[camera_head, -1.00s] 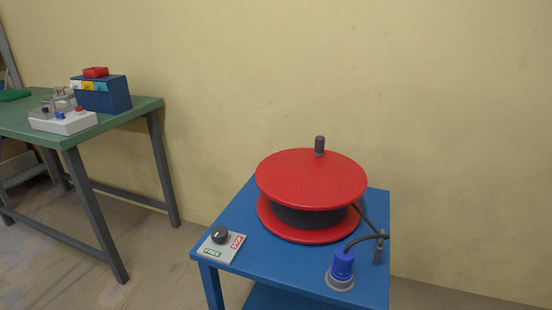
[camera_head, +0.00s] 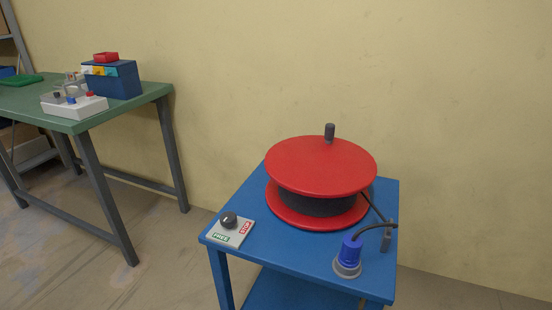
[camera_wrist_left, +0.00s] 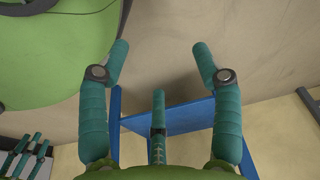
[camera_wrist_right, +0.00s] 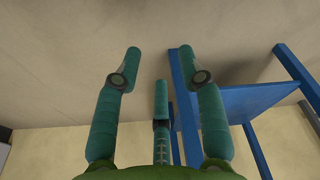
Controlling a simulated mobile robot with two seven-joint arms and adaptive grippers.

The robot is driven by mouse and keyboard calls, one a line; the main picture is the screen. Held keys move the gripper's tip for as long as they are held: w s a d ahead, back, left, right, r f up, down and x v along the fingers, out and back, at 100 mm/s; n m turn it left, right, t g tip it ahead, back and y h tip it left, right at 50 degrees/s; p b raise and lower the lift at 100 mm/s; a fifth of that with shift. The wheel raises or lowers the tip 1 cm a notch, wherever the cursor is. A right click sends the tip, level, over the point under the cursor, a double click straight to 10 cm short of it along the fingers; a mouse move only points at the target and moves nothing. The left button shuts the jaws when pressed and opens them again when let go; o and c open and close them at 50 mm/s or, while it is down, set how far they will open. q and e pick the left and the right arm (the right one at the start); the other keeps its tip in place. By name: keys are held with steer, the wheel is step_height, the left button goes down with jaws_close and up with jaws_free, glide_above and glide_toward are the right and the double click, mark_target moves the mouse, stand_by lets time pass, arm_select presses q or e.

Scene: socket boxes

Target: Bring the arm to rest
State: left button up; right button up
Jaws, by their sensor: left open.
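My left gripper (camera_wrist_left: 160,62) shows in the left wrist view with its teal fingers spread and nothing between them. My right gripper (camera_wrist_right: 157,65) shows in the right wrist view, also with its fingers apart and empty. Neither gripper is in the head view. A blue stand (camera_head: 222,252) carries a red cable reel (camera_head: 320,162) with a dark cable. The stand also shows behind the fingers in the left wrist view (camera_wrist_left: 180,118) and in the right wrist view (camera_wrist_right: 245,98). Both grippers are apart from it.
On the blue stand are a FREE/STOP panel with a dark knob (camera_head: 229,221) and a blue plug (camera_head: 350,253) in a grey socket. A green table (camera_head: 150,92) at the left holds a blue box (camera_head: 118,82) and a white socket box (camera_head: 85,107). Floor between them is clear.

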arm_select(q)
steer(key=s+a+r+p, duration=0.1)
steer(key=s+r+p, duration=0.2)
steer(key=s+p, duration=0.5)
steer(key=s+a+r+g+p, duration=0.1)
steer(key=s+a+r+p, duration=0.1)
steer(key=s+p, duration=0.6)
steer(key=r+p, duration=0.1)
steer(key=p, duration=0.4)
steer(key=shift+s+r, duration=0.15)
steer(key=shift+r, duration=0.15)
arm_select(e)
steer(key=s+d+r, duration=0.1)
steer(key=s+r, duration=0.3)
steer(key=s, duration=0.3)
steer(key=s+d+r+g, duration=0.1)
steer(key=s+r, duration=0.3)
steer(key=s, duration=0.4)
steer(key=shift+s+d, duration=0.3)
steer(key=shift+d, duration=0.1)
arm_select(q)
steer(key=shift+p, duration=0.3)
steer(key=shift+d, duration=0.1)
